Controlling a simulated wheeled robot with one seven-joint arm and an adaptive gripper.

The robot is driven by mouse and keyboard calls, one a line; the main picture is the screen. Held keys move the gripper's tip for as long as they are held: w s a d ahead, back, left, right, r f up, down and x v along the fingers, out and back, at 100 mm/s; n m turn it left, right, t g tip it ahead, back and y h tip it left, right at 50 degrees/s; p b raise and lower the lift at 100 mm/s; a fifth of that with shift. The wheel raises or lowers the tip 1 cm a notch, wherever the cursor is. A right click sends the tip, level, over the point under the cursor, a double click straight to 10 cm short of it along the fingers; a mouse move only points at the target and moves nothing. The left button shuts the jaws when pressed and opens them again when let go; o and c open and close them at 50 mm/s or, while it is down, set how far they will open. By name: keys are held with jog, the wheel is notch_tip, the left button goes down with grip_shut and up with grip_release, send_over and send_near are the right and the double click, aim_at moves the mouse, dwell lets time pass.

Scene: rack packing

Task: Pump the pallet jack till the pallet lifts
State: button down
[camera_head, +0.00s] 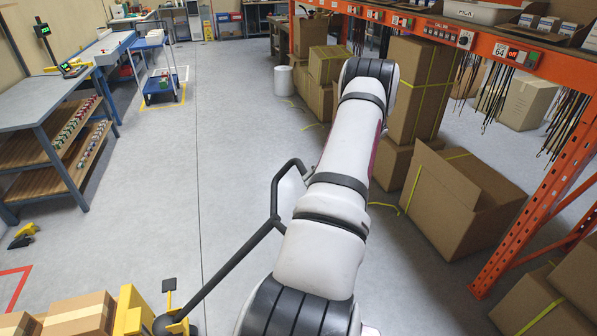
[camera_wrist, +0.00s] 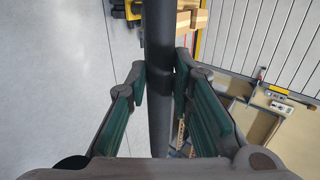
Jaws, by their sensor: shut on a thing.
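The yellow pallet jack (camera_head: 180,322) stands at the lower left of the head view. Its dark handle (camera_head: 238,258) leans up and to the right, ending in a loop that my arm partly hides. In the wrist view, a dark bar of the handle (camera_wrist: 158,35) runs up between the green-padded fingers of my gripper (camera_wrist: 160,78), which is shut on it. The gripper itself is hidden behind my arm in the head view. Cardboard boxes (camera_head: 78,314) sit beside the jack's yellow part and also show in the wrist view (camera_wrist: 198,20). Whether the pallet is raised cannot be seen.
An orange rack (camera_head: 549,190) stands on the right, with cardboard boxes (camera_head: 460,200) on the floor by it. A workbench (camera_head: 45,108) and a blue cart (camera_head: 160,85) stand on the left. The grey floor between them is clear.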

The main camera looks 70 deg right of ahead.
jog(key=shift+s+d+f, duration=0.45)
jog(key=shift+s+f, duration=0.05)
jog(key=shift+f, duration=0.15)
jog(key=shift+s+d+f, duration=0.4)
jog(key=shift+s+f, duration=0.1)
jog(key=shift+f, duration=0.15)
jog(key=c, duration=1.4)
grip_release()
jog(key=v, duration=1.2)
